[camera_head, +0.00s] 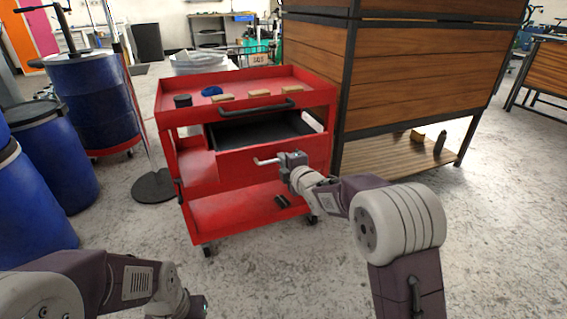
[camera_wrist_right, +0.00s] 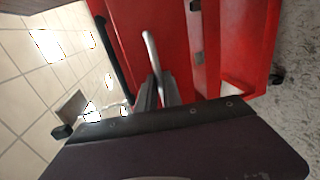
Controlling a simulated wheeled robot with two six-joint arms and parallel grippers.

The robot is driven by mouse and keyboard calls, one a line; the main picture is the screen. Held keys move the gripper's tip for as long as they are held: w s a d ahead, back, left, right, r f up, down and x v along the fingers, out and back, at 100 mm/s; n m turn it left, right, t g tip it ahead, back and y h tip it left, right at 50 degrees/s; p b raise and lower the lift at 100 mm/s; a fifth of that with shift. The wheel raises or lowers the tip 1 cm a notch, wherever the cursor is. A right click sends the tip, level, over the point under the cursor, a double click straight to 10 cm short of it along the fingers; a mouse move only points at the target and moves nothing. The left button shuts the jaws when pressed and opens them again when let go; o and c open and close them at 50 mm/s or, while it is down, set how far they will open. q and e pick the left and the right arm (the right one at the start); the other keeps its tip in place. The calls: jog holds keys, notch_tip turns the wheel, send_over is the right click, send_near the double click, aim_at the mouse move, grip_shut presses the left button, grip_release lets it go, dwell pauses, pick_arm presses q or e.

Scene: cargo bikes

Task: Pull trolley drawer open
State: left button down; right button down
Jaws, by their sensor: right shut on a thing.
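The red trolley (camera_head: 195,178) stands in the middle of the head view. Its drawer (camera_head: 235,165) is pulled out toward me, and the dark inside shows. A light metal handle (camera_head: 266,161) is on the drawer front. My right gripper (camera_head: 290,160) is at the handle, with its fingers closed around it. In the right wrist view the handle (camera_wrist_right: 151,50) runs into the gripper's fingers (camera_wrist_right: 158,92). My left gripper (camera_head: 190,306) is low at the bottom edge of the head view, away from the trolley; its fingers are not clear.
Blue barrels (camera_head: 50,150) stand on the left. A wooden-panelled unit (camera_head: 410,65) with a low shelf stands right behind the trolley. Small blocks and a dark cup (camera_head: 183,101) lie on the trolley top. The floor in front and to the right is clear.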

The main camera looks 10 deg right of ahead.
pick_arm(q)
jog(key=shift+s+d, duration=0.15)
jog(key=shift+s, duration=0.3)
pick_arm(e)
jog(key=shift+s+d, duration=0.15)
jog(key=shift+s, duration=0.3)
pick_arm(q)
jog(key=shift+f, duration=0.1)
pick_arm(e)
jog(key=c, duration=1.5)
grip_release()
